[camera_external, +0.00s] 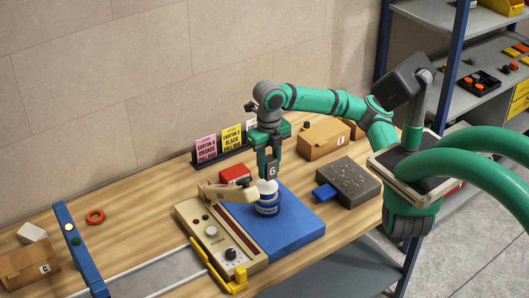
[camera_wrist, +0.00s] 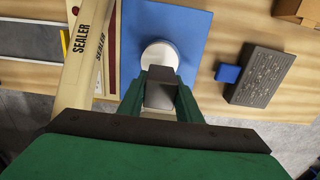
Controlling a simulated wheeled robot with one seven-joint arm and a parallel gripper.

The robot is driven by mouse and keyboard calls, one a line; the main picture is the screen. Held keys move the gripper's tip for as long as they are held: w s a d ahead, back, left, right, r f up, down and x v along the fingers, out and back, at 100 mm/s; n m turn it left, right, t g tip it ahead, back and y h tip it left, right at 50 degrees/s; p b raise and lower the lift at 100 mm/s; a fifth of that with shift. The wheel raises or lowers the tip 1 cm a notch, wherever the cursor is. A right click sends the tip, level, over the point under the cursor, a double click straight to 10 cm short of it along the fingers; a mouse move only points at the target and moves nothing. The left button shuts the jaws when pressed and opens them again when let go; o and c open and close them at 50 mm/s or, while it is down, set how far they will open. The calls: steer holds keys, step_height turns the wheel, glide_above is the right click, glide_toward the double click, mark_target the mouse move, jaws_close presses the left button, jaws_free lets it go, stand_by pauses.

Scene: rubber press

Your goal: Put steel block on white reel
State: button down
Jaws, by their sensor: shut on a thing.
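My gripper (camera_external: 270,168) is shut on the steel block (camera_external: 272,171), a dark grey block marked 6. The block also shows between the fingers in the wrist view (camera_wrist: 159,95). Directly below it is the white reel (camera_external: 266,187), with a white top and a blue band around its side. In the wrist view the reel's round white top (camera_wrist: 160,54) shows just beyond the block, which hides part of it. The reel stands upright on the blue mat (camera_external: 297,228). I cannot tell whether the block touches the reel.
The sealer's beige arm (camera_external: 230,193) reaches close beside the reel on the left, above its control panel (camera_external: 212,232). A dark textured block (camera_external: 348,182) with a blue tab lies right of the mat. A cardboard box (camera_external: 322,140) and card stand (camera_external: 222,153) are behind.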

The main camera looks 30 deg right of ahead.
steer(key=shift+w+f, duration=0.3)
steer(key=shift+w, duration=0.05)
steer(key=shift+w+a+f, duration=0.1)
steer(key=shift+w+f, duration=0.1)
steer(key=shift+f, duration=1.6)
steer(key=shift+f, duration=0.1)
steer(key=c, duration=1.3)
jaws_free()
step_height(320, 180, up, 12)
steer(key=shift+r, duration=0.1)
